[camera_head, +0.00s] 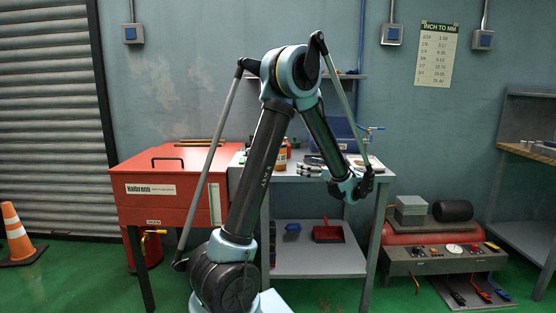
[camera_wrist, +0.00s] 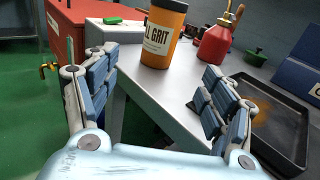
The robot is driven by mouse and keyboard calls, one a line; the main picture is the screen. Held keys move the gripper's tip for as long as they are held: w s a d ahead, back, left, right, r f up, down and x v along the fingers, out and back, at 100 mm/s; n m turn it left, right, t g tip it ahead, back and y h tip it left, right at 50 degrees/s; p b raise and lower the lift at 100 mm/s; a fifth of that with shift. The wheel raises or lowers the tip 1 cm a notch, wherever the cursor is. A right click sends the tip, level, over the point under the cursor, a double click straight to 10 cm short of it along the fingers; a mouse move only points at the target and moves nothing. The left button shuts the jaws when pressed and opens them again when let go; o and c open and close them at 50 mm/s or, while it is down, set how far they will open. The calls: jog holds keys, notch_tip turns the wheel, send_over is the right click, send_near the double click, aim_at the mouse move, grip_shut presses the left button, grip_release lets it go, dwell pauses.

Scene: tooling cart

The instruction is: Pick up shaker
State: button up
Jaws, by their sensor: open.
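The shaker is probably the orange canister with a dark lid and a label ending "LL GRIT" (camera_wrist: 160,42). It stands upright near the edge of the grey cart top (camera_wrist: 137,82). In the head view it is small and partly hidden behind my arm (camera_head: 281,158). My gripper (camera_wrist: 160,72) is open, with its jointed fingers spread to the left and right in the wrist view. The canister appears beyond and between the fingers, apart from them. In the head view my gripper (camera_head: 312,166) is low over the cart top, right of the canister.
A red oil can (camera_wrist: 215,42) stands right of the canister. A black tray (camera_wrist: 290,157) lies at the right, close to the right finger. A blue box (camera_wrist: 298,77) and a green lidded item (camera_wrist: 255,57) are behind. A red cabinet (camera_head: 165,193) adjoins the cart's left side.

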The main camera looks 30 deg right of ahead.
jog(key=x, duration=1.7)
jog(key=shift+w+d, duration=0.1)
jog(key=shift+d, duration=0.05)
jog(key=c, duration=1.4)
